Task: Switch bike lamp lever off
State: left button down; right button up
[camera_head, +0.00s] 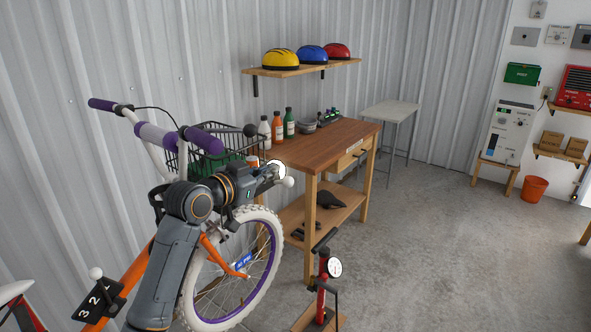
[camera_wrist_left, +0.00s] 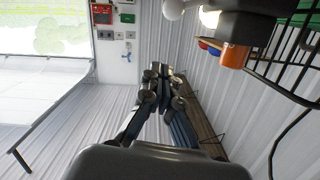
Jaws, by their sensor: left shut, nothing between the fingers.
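The bike lamp (camera_head: 279,169) sits at the front of the bike and its face glows white. It also shows glowing at the top of the left wrist view (camera_wrist_left: 209,17). A white round knob (camera_head: 289,182) is beside the lamp; I cannot tell for sure whether it is the lever's end. My left gripper (camera_head: 264,179) is shut and empty, close to the lamp in the head view, and hides part of it. In the left wrist view its fingers (camera_wrist_left: 163,84) are together, apart from the lamp and the white knob (camera_wrist_left: 173,9).
The bike's purple grips (camera_head: 205,140) and wire basket (camera_head: 220,131) are beside my arm. A wooden workbench (camera_head: 335,139) with bottles stands behind. A red floor pump (camera_head: 322,283) stands in front. Bare floor (camera_head: 430,250) lies to the right.

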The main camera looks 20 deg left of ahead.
pick_arm(q)
jog(key=shift+r, duration=0.2)
jog(key=shift+w, duration=0.1)
jog(key=p, duration=0.3)
send_over(288, 181)
jog(key=w+d, duration=0.1)
jog(key=f, duration=0.2)
jog(key=f+p, duration=0.1)
jog(key=f, duration=0.1)
jog(key=shift+s+a+f, duration=0.1)
jog(key=shift+s+a, duration=0.25)
jog(key=shift+s, duration=0.05)
jog(key=shift+s+a+f+p, duration=0.2)
jog(key=shift+a+f+p, duration=0.05)
jog(key=shift+f+p, duration=0.05)
jog(key=shift+d+f, duration=0.1)
